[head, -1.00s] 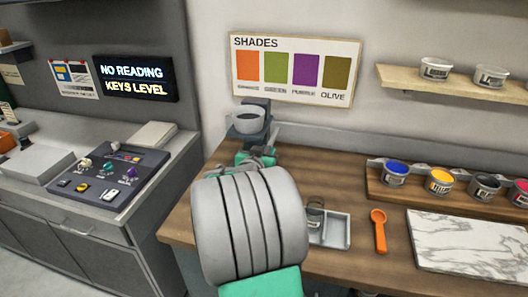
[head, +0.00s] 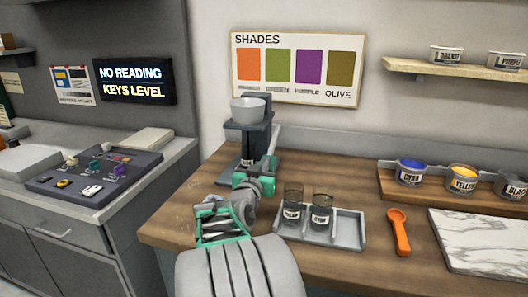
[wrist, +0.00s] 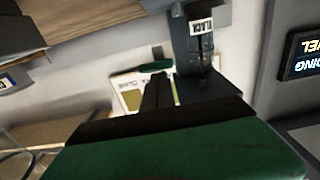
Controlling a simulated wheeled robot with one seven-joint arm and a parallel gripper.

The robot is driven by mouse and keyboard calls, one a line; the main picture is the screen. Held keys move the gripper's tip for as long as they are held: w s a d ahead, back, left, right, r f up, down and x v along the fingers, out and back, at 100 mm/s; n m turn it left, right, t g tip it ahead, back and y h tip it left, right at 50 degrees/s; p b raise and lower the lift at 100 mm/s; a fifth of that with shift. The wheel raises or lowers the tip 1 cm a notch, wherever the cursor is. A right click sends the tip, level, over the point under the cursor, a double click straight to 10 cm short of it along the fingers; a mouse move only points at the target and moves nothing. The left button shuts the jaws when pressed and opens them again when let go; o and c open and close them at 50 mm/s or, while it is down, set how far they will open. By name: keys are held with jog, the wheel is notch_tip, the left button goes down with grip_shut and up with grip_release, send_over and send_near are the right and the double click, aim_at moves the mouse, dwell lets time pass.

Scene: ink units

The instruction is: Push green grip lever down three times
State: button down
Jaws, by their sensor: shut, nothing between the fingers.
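In the wrist view, which is turned over, the stand (wrist: 218,88) is at the upper middle. The green grip lever (wrist: 155,66) shows there as a short green bar beside the stand, just past my fingertips. I cannot tell whether they touch it. My gripper (wrist: 158,82) is shut and empty. In the head view my arm reaches up to the stand's right side, and I cannot make out the lever there.
A grey tray (head: 347,239) with two dark jars stands right of my arm. An orange spoon (head: 399,232), a marble slab (head: 490,243) and a rack of paint pots lie further right. The sign (head: 135,81) reads NO READING, KEYS LEVEL.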

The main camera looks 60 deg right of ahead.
dwell(0.3)
jog(key=r+v, duration=0.2)
jog(key=v, duration=0.9)
jog(key=shift+a+r, duration=0.25)
